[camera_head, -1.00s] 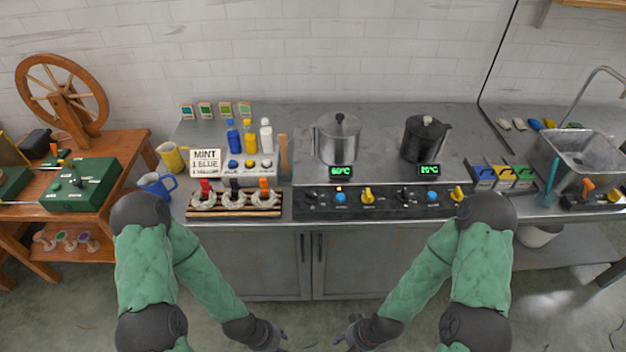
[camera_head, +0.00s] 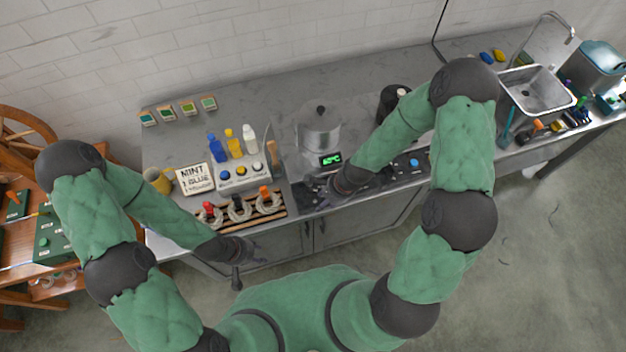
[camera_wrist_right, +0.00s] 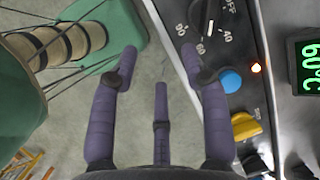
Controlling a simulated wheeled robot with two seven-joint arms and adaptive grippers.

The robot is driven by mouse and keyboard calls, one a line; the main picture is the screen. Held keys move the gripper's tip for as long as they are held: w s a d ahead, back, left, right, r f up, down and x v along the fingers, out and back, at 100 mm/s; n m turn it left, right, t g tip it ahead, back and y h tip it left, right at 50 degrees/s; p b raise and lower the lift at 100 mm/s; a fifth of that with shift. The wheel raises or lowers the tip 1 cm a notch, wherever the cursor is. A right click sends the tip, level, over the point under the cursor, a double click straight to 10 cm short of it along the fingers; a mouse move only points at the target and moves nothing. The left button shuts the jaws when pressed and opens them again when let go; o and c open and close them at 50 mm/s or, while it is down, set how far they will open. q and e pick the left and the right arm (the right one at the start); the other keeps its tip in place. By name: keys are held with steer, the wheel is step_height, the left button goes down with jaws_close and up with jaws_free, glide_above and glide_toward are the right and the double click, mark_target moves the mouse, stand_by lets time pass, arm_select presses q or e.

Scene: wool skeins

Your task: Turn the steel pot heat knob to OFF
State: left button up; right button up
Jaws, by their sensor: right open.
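The steel pot (camera_head: 320,132) stands on the counter behind the black control panel, with a green display (camera_head: 330,160) in front of it. The right wrist view shows a black heat knob (camera_wrist_right: 208,20) with OFF and number marks around it; its white mark faces about 60, and the display (camera_wrist_right: 306,62) reads 60°C. My right gripper (camera_wrist_right: 160,62) is open and empty, its fingers left of the knob over the panel's front edge and not touching it. In the head view my right gripper (camera_head: 326,203) covers part of the panel. My left gripper (camera_head: 248,262) is open and empty before the counter.
Beside the knob are a blue button (camera_wrist_right: 231,80), a lit orange lamp (camera_wrist_right: 256,69) and a yellow knob (camera_wrist_right: 246,126). A rack with wool skeins (camera_head: 240,208) stands left of the panel. A dark pot (camera_head: 390,98) is partly hidden by my right arm.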

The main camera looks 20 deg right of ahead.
mark_target(312, 191)
steer(key=w+d+r+m+p, duration=0.1)
steer(key=w+r+m, duration=0.3)
steer(key=r+m, duration=0.3)
steer(key=shift+t, duration=0.3)
steer(key=b+x, duration=0.4)
steer(key=x, duration=0.6)
steer(key=shift+w+a+f, duration=0.2)
steer(key=shift+w+f, duration=0.05)
steer(key=shift+f, duration=0.1)
steer(key=shift+d, duration=0.1)
jaws_close()
